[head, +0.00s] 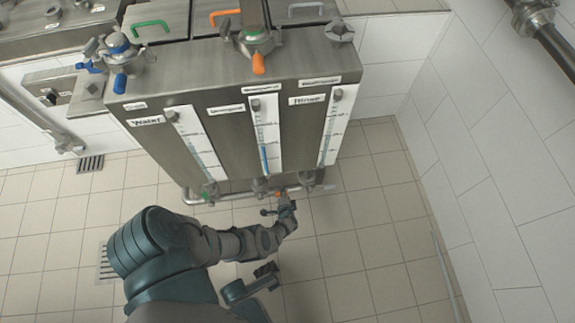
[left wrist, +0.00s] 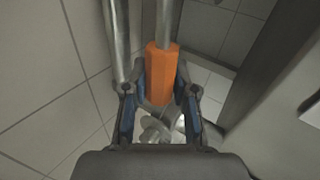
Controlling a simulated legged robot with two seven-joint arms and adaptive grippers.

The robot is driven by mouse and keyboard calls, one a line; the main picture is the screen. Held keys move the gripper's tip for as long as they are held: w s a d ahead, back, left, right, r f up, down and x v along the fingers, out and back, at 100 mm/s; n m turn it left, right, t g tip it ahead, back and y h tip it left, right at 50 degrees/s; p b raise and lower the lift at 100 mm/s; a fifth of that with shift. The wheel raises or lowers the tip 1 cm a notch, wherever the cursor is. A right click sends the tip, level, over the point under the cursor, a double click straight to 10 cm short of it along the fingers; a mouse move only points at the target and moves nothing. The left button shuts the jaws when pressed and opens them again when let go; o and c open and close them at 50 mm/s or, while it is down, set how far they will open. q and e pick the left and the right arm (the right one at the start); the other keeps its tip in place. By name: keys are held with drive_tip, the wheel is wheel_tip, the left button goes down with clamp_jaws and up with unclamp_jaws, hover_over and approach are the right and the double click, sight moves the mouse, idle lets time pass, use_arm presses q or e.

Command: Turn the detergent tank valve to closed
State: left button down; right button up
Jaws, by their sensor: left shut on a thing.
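The steel tank unit (head: 229,89) has three level gauges; the left tank is labelled Water, the right one Rinse, and the middle label is too small to read. Low on the middle tank's front is a valve (head: 260,186) on the outlet pipe. My left gripper (head: 286,204) is at the pipework below the middle tank. In the left wrist view, my left gripper (left wrist: 160,92) is shut on an orange valve handle (left wrist: 160,62), with a finger on each side. The handle sits on a grey rod.
A steel pipe (head: 235,196) runs along the unit's lower front. A blue-handled valve (head: 119,66) and an orange-handled valve (head: 257,50) are on top. A white tiled wall (head: 490,150) stands at the right. The tiled floor (head: 365,240) right of my arm is clear.

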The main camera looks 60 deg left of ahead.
use_arm(q)
drive_tip(key=shift+w+d+f+m+g+b, duration=0.1)
drive_tip(key=shift+w+f+m+g+b, duration=0.05)
drive_tip(key=shift+f+m+g+b, duration=0.2)
drive_tip(key=shift+d+f, duration=0.1)
drive_tip(key=c, duration=1)
unclamp_jaws()
drive_tip(key=shift+c, duration=0.2)
drive_tip(key=shift+o, duration=0.7)
drive_tip(key=shift+f, duration=0.1)
drive_tip(key=shift+d+r, duration=0.2)
drive_tip(key=shift+d, duration=0.2)
drive_tip(key=s+d, duration=0.5)
drive_tip(key=d, duration=0.6)
